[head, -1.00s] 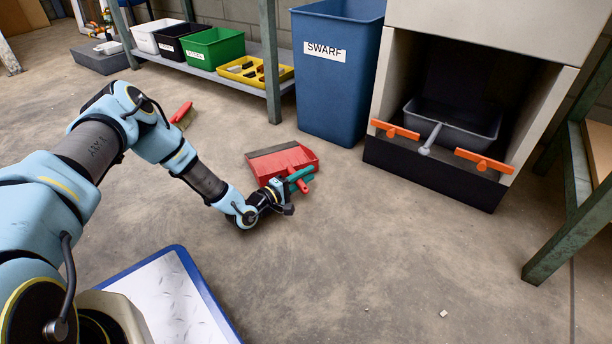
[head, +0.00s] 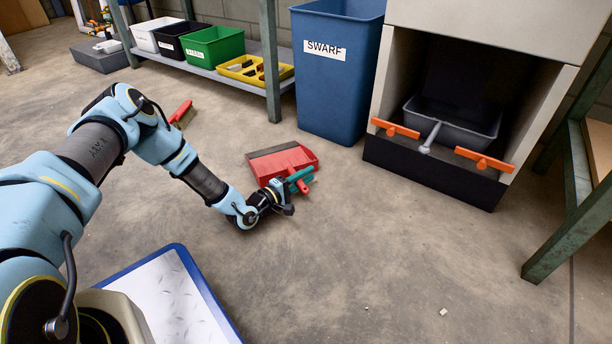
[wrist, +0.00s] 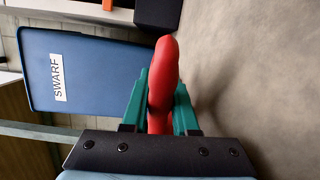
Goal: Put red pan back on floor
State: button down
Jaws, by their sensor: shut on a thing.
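The red pan (head: 285,161) is a dustpan with a dark front lip, low at or on the floor in front of the blue bin in the head view. I cannot tell whether its underside touches the floor. Its red handle points toward my gripper (head: 299,180). In the wrist view the handle (wrist: 163,72) stands between the two green fingers of my gripper (wrist: 160,100), which are shut on it. The pan's body is out of the wrist view.
A blue SWARF bin (head: 337,75) stands just behind the pan. A red brush (head: 181,113) lies on the floor to the left. A grey cabinet holding a dark tray (head: 452,122) is at the right. Open concrete floor (head: 400,240) lies in front, with small bits on it.

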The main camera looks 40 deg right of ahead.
dwell(0.3)
jog(key=shift+c, duration=0.6)
grip_release()
notch_tip(320, 180, up, 6)
jog(key=p, duration=0.4)
dwell(0.8)
dwell(0.5)
